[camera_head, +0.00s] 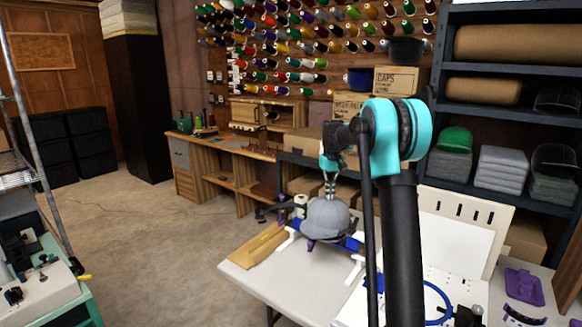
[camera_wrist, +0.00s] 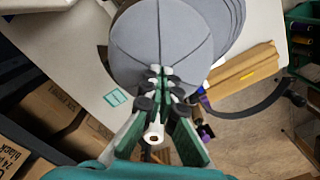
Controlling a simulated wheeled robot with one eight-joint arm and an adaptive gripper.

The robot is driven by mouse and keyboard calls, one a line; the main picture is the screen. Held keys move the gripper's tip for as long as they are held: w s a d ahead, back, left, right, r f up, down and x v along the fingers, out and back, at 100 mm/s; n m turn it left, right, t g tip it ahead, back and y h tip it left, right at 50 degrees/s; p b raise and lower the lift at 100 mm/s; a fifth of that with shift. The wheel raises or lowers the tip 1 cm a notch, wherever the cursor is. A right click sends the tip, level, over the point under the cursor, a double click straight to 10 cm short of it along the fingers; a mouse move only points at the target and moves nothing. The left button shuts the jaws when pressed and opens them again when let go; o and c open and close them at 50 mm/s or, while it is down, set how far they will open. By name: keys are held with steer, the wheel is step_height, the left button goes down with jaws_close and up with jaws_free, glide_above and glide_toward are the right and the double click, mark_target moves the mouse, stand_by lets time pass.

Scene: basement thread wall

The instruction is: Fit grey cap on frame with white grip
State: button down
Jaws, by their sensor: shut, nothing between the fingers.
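The grey cap (camera_head: 327,218) sits over a stand at the far end of the white table, its crown up. Blue and white frame parts (camera_head: 352,243) show beside and below it; most of the frame is hidden by the cap. A white round piece with a brown centre (camera_wrist: 153,136) shows in the wrist view; I cannot tell whether it is the white grip. My gripper (camera_head: 330,190) points down at the cap's top. In the wrist view the cap (camera_wrist: 165,40) lies just beyond my gripper's closed fingertips (camera_wrist: 160,76), with nothing held. I cannot tell whether they touch it.
A white slotted panel (camera_head: 450,240) stands at the right, near purple parts (camera_head: 524,286) and a blue ring (camera_head: 437,300). Shelves with caps (camera_head: 455,140) stand behind.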

steer(key=shift+r, duration=3.4)
steer(key=s+d+f+t, duration=0.1)
steer(key=s+f, duration=0.6)
steer(key=s, duration=0.7)
steer(key=s+d+f+m+t, duration=0.1)
steer(key=s+f, duration=0.6)
steer(key=s, duration=0.6)
steer(key=s+d+f+t, duration=0.2)
steer(key=s+f, duration=0.5)
steer(key=s, duration=0.7)
steer(key=shift+s+m, duration=0.35)
steer(key=shift+m, duration=0.05)
steer(key=shift+w, duration=0.1)
